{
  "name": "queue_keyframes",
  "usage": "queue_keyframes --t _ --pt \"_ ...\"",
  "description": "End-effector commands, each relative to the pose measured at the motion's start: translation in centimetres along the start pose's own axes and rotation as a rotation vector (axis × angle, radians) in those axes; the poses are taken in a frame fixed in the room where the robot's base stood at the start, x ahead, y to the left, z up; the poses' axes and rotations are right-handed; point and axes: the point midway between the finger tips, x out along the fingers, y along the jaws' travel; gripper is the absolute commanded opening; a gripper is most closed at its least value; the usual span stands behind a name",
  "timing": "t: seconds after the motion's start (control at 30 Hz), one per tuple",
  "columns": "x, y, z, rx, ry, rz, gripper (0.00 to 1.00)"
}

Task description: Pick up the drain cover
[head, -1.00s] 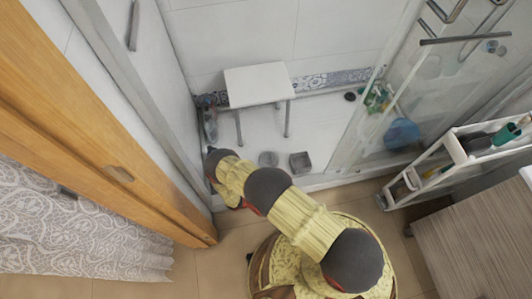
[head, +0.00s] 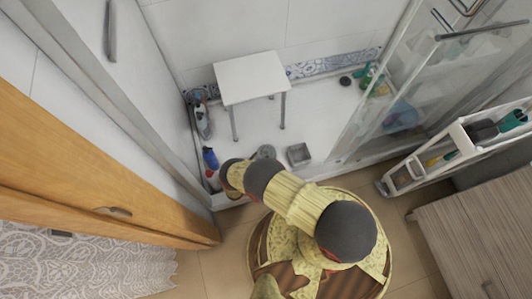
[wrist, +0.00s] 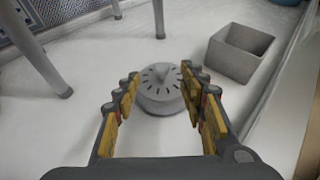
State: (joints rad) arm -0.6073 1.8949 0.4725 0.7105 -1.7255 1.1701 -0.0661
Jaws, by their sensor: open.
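The drain cover (wrist: 160,88) is a round grey disc with dark radial slots and a small raised knob. It stands on the white shower floor, and in the head view (head: 265,152) it shows just beyond the end of my arm. My gripper (wrist: 160,98) is open and empty in the wrist view. Its two yellow-padded fingers point toward the drain cover, one on each side of it in the picture. I cannot tell how far above the floor they are. In the head view the fingers are hidden behind my arm.
A square grey container (wrist: 238,52) stands right of the drain cover. A white stool (head: 250,77) stands behind, its legs near the cover. Bottles (head: 210,158) line the left wall. A glass door (head: 385,90) and a white cart (head: 460,145) are at the right.

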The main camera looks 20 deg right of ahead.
Motion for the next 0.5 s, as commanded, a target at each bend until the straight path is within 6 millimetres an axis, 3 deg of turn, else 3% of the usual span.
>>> queue_keyframes --t 0.5 --pt "5.9 -0.4 -0.7 0.001 0.001 -0.003 0.42"
